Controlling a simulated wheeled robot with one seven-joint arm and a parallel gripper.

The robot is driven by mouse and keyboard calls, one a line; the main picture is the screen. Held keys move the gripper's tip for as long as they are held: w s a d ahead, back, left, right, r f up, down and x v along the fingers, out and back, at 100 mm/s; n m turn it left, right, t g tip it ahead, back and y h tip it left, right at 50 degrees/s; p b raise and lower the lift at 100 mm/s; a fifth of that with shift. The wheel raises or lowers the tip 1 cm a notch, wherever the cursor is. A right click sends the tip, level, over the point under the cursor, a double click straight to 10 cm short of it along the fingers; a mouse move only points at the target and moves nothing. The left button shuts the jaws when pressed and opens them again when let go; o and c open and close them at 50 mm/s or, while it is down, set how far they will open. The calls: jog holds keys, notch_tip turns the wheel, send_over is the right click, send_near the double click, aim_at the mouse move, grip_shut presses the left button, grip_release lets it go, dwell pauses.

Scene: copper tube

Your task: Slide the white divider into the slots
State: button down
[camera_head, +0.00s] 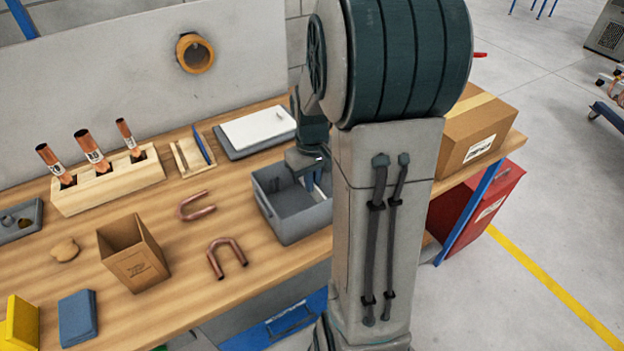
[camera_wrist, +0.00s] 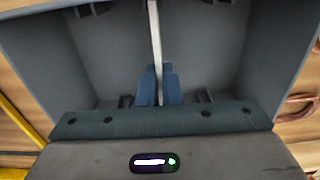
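The white divider (camera_wrist: 155,38) shows in the wrist view as a thin upright edge, seen nearly end-on. My gripper (camera_wrist: 159,72) has its two blue fingers closed on either side of it. The divider is over or within the grey bin (camera_wrist: 52,60), about midway between its side walls; its depth is hard to judge. Dark slot brackets (camera_wrist: 92,8) show on the bin's inner walls. Whether the divider's ends sit in slots is hidden.
Two copper U-bends (camera_head: 228,258) lie left of the bin. A tray with a white sheet (camera_head: 258,128) lies behind it. A wooden block (camera_head: 108,182) holds copper tubes. A cardboard box (camera_head: 475,133) stands right. An open brown box (camera_head: 133,255) stands at the front left.

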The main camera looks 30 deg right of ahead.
jog(key=shift+f+b, duration=0.85)
jog(key=shift+f, duration=0.25)
jog(key=c, duration=1.5)
grip_release()
jog(key=shift+c, duration=0.2)
notch_tip(320, 180, up, 14)
jog(key=shift+f, duration=0.15)
jog(key=s+a+f+t, duration=0.3)
jog(key=s+a, duration=0.9)
jog(key=shift+s+f, duration=0.25)
jog(key=shift+f, duration=0.05)
